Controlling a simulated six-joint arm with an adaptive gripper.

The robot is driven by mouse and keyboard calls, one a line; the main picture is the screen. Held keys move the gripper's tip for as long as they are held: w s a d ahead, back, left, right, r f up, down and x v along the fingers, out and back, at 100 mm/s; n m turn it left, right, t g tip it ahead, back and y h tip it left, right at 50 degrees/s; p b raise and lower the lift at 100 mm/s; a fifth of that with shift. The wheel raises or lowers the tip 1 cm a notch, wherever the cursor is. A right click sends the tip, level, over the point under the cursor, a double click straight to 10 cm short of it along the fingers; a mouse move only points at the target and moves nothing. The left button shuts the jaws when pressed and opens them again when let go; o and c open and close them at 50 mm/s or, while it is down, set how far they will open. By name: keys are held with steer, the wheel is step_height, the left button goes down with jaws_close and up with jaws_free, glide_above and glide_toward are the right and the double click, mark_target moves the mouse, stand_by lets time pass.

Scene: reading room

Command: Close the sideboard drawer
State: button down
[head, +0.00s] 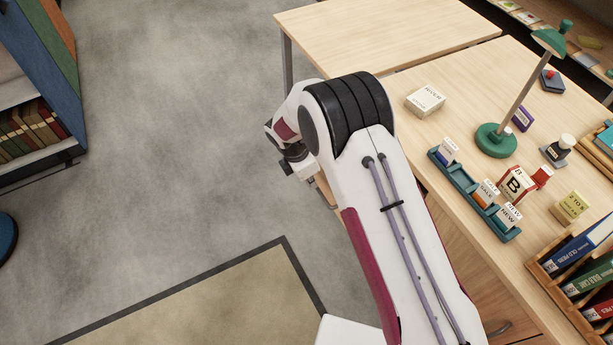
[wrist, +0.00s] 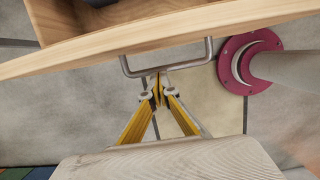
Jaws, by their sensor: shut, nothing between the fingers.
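In the wrist view the light wooden front of the drawer (wrist: 235,22) crosses the top of the picture, slightly tilted. The drawer is open, and part of its inside shows at the upper left. A grey metal bar handle (wrist: 124,66) stands out from the front. My gripper (wrist: 160,88) is shut and empty, its yellow fingertips close to the middle of the handle; I cannot tell whether they touch it. In the head view my arm hides most of the drawer and the fingertips; a small strip of light wood shows beside my wrist.
The wooden top (head: 455,105) carries a green lamp (head: 496,140), a teal card tray (head: 468,186), a white box (head: 425,100) and a book rack (head: 540,272). A bookshelf (head: 40,130) stands at the left. The grey floor (head: 180,130) between is clear, with a bordered rug (head: 210,305) in front.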

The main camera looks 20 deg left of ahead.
mark_target(321, 176)
steer(key=shift+w+d+r, duration=0.1)
steer(key=shift+w+d, duration=1.1)
steer(key=shift+w, duration=0.05)
steer(key=w+d, duration=1.4)
steer(key=shift+d, duration=0.15)
steer(key=shift+w+d+r, duration=0.1)
steer(key=shift+w, duration=0.1)
steer(key=shift+s, duration=0.1)
steer(key=s+a+r, duration=0.5)
steer(key=r, duration=0.4)
steer(key=shift+a+r, duration=0.15)
steer(key=shift+r, duration=0.1)
